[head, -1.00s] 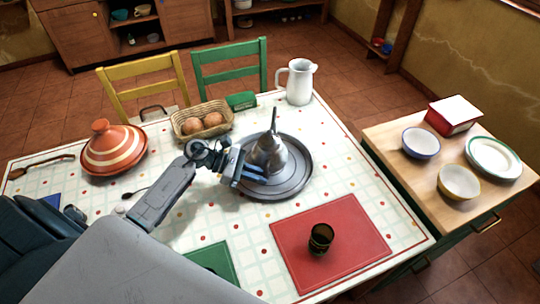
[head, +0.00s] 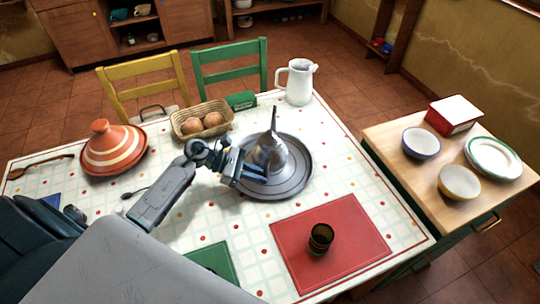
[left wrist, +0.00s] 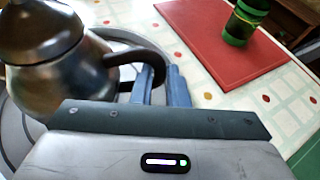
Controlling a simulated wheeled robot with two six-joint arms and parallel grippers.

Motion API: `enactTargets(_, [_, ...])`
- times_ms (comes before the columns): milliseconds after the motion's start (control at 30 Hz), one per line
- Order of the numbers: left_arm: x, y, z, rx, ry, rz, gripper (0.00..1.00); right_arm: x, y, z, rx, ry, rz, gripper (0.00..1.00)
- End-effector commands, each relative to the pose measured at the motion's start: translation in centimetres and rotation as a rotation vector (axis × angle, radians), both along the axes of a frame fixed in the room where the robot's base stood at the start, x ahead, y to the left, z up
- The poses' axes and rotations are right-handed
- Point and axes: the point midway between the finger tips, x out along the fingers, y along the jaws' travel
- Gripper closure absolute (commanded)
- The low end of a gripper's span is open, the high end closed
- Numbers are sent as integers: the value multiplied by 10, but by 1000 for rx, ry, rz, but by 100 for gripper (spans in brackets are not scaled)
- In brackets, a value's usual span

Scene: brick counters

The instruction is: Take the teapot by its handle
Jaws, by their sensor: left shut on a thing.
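The silver teapot (head: 268,155) with a pointed lid is over the round grey metal tray (head: 290,186) on the table. It looks slightly tilted; I cannot tell whether its base touches the tray. In the left wrist view the teapot (left wrist: 58,75) fills the left side, and its dark curved handle (left wrist: 146,56) reaches to my fingers. My left gripper (head: 254,174) is at the handle side of the teapot. In the left wrist view its blue fingers (left wrist: 160,84) are shut on the handle. My right gripper is not in view.
A bread basket (head: 202,121), a white jug (head: 297,81) and a striped tagine (head: 113,148) stand around the tray. A dark green glass (head: 320,239) stands on the red mat (head: 355,235). A side counter (head: 395,142) at right holds bowls and a plate.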

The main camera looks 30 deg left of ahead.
Motion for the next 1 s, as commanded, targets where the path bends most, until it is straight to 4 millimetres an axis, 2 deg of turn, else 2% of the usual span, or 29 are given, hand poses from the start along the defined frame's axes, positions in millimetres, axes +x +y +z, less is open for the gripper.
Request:
enactTargets(667, [2, 0, 8, -1, -10, -2, 100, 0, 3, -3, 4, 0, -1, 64])
enactTargets(1000, [1, 0, 38, 1, -12, -4, 100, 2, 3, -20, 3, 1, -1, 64])
